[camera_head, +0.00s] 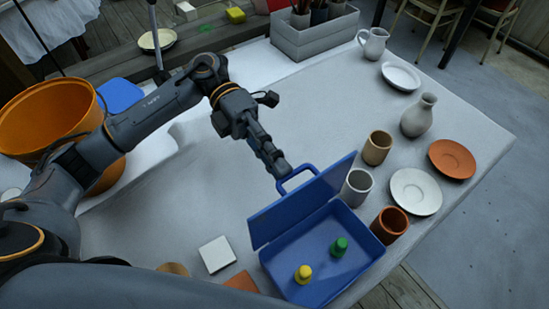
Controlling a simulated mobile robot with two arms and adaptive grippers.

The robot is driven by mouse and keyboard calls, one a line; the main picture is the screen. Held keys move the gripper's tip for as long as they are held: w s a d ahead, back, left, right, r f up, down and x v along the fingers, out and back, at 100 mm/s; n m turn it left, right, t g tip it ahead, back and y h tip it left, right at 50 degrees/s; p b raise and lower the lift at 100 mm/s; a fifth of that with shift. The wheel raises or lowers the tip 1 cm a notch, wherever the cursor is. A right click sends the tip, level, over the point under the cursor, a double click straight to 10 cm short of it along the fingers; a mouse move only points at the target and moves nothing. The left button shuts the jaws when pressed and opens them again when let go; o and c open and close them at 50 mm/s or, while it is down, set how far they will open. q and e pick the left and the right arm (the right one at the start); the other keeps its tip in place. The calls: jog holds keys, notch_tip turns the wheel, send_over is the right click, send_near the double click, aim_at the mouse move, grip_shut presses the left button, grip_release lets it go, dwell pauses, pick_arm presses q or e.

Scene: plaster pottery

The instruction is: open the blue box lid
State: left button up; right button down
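The blue box (322,264) stands on the table's near side, with a yellow pawn-like piece (303,275) and a green one (339,247) inside. Its blue lid (300,207) is raised and stands tilted up along the box's far side. The lid's loop handle (297,176) is at its upper edge. My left gripper (279,168) points down at this handle, its tips at or touching the left part of the loop. I cannot tell whether its fingers are closed around the handle. My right gripper is not in view.
Right of the box stand a terracotta cup (390,224), a grey cup (356,187), a tan cup (377,148), a white saucer (415,191), a terracotta saucer (451,159) and a vase (417,117). A white tile (217,254) lies left. The table's middle is clear.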

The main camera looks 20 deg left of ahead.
pick_arm(q)
jog(key=o, duration=0.4)
jog(key=shift+s+d+f, duration=0.1)
jog(key=shift+f, duration=0.65)
jog(key=shift+r, duration=0.2)
jog(key=v, duration=1.2)
jog(key=shift+r, duration=0.1)
